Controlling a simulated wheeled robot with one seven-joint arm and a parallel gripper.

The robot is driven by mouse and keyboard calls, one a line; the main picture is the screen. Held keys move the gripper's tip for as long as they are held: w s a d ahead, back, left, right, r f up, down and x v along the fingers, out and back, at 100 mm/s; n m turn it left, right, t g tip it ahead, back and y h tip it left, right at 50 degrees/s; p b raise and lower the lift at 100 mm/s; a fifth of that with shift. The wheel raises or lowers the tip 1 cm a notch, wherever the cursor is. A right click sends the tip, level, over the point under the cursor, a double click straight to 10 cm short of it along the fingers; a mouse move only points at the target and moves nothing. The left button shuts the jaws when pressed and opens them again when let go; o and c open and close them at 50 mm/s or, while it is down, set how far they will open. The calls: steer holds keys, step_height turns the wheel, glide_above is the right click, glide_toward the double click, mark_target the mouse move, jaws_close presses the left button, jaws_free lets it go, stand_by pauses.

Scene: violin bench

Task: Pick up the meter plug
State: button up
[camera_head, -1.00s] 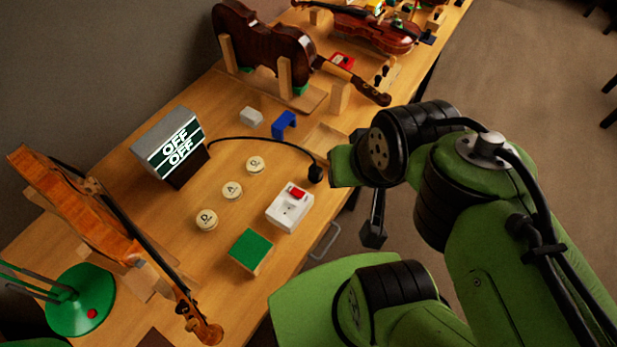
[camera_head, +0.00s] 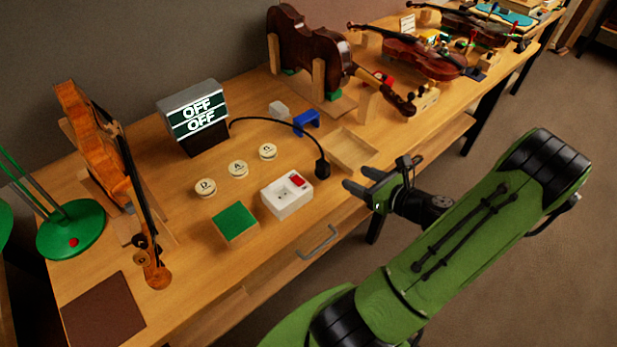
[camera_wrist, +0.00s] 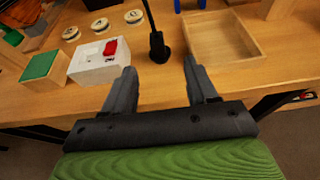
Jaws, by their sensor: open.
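The meter plug (camera_head: 322,167) is a black plug on the end of a black cable, standing on the bench near its front edge. The cable runs left to the dark meter (camera_head: 195,116), whose screen reads OFF twice. In the wrist view the plug (camera_wrist: 159,48) lies ahead of my gripper (camera_wrist: 160,78), roughly between the lines of its two fingers. My gripper (camera_head: 355,181) is open and empty, in front of the bench edge and right of the plug in the head view. The plug and fingers are apart.
A white socket box with a red switch (camera_head: 287,194) stands left of the plug, and a shallow wooden tray (camera_head: 350,151) right of it. A green pad (camera_head: 235,223), round lettered discs (camera_head: 238,169) and a blue bracket (camera_head: 306,122) are nearby. Violins stand farther off.

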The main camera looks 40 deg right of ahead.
mark_target(319, 162)
steer(key=x, duration=0.5)
steer(key=b+x, duration=0.1)
steer(key=x, duration=0.4)
steer(key=b+x, duration=0.1)
steer(key=x, duration=0.4)
steer(key=shift+w+a+f, duration=0.1)
steer(key=shift+w+a, duration=0.05)
steer(key=shift+a, duration=0.25)
steer(key=c, duration=1)
step_height(319, 162, up, 10)
steer(key=p, duration=0.3)
